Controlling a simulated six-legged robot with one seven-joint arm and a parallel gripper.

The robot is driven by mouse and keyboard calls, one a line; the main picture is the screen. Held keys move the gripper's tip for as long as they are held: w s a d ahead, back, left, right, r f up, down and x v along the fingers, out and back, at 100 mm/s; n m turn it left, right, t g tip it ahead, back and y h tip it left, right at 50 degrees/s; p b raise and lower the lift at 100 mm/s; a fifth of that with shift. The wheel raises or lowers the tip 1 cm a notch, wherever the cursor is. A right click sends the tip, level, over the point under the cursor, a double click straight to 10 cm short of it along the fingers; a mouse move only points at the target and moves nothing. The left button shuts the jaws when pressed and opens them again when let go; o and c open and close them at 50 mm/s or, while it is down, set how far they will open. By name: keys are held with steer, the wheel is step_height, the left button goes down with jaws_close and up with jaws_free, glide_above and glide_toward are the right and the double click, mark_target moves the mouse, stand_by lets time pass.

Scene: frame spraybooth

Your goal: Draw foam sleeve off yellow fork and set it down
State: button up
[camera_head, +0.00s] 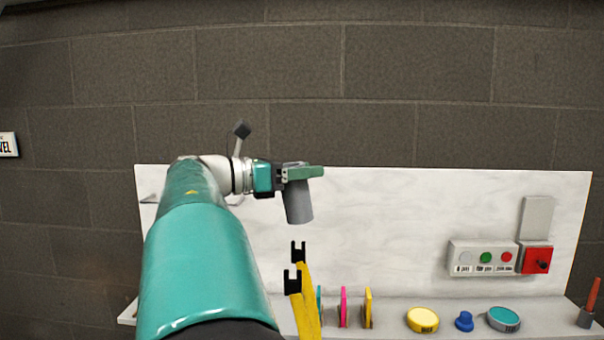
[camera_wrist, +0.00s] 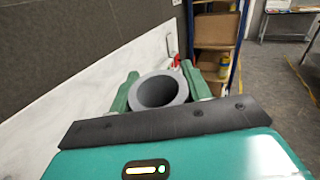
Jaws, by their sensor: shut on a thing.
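The grey foam sleeve (camera_head: 299,204) is a hollow tube hanging slightly tilted from my gripper (camera_head: 303,173), with its lower end free. In the wrist view the sleeve (camera_wrist: 158,92) shows its open round end between the two green fingers of my gripper (camera_wrist: 160,91), which are shut on it. The yellow fork (camera_head: 307,303) stands below, with black notched tips (camera_head: 297,252). The sleeve is above the fork tips and apart from them in the head view.
A shelf (camera_head: 385,312) carries pink and yellow upright pieces, a yellow round tin (camera_head: 422,319), a blue knob (camera_head: 464,321) and a teal tin (camera_head: 503,318). A button box (camera_head: 482,257) and red switch (camera_head: 536,259) are on the white backboard (camera_head: 400,220).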

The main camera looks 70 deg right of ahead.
steer(key=shift+a, duration=0.15)
steer(key=s+a, duration=0.1)
steer(key=a, duration=0.6)
steer(key=shift+s+a, duration=0.3)
steer(key=shift+s, duration=0.1)
stand_by(0.6)
